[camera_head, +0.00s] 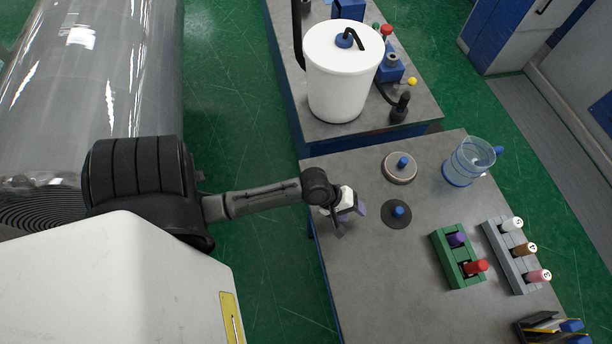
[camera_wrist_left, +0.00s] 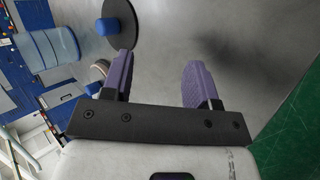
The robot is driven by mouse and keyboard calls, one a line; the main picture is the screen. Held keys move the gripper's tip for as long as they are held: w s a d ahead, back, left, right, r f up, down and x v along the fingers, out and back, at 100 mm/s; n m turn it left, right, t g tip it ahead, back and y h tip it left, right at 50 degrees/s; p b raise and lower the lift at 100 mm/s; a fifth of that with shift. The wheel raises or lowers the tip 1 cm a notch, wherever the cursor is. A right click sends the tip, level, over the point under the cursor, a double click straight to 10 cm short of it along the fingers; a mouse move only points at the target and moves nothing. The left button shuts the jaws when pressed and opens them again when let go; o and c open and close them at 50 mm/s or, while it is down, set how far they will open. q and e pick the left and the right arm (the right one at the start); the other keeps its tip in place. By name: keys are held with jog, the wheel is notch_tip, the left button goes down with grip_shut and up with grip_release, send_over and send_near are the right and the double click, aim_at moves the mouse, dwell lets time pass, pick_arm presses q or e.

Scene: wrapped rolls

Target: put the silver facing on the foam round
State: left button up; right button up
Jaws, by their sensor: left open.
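The silver disc with a blue knob, which looks like the silver facing (camera_head: 389,175), lies flat on the grey bench. A dark grey disc with a blue knob, which looks like the foam round (camera_head: 397,223), lies nearer, apart from it. The dark disc also shows at the top of the left wrist view (camera_wrist_left: 124,38). My left gripper (camera_head: 350,218) is over the bench's left edge, left of the dark disc. Its purple fingers are apart (camera_wrist_left: 158,75) with nothing between them. My right gripper is not in view.
A clear jug (camera_head: 467,162) stands right of the silver disc. A green rack (camera_head: 456,262) and a grey rack (camera_head: 512,258) hold coloured pegs at right. A white bucket (camera_head: 340,75) stands on the bench behind. The front-left bench top is clear.

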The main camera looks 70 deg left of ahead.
pick_arm(q)
jog(key=s+d+m, duration=0.1)
jog(key=s+m, duration=0.2)
jog(key=s+d+r+m+g+y, duration=0.1)
jog(key=s+m, duration=0.2)
jog(key=s+d+r+m+g+y, duration=0.1)
jog(key=s+d+m, duration=0.1)
jog(key=m, duration=0.2)
jog(key=shift+s, duration=0.4)
jog(key=s+r+m+g+y, duration=0.1)
jog(key=s+r+m+y, duration=0.1)
jog(key=s+m, duration=0.4)
jog(key=shift+r+m+g, duration=0.3)
jog(key=shift+r, duration=0.45)
jog(key=shift+s+d, duration=0.1)
notch_tip(320, 180, up, 15)
jog(key=p, duration=1.4)
jog(key=shift+p, duration=0.4)
jog(key=shift+f, duration=0.1)
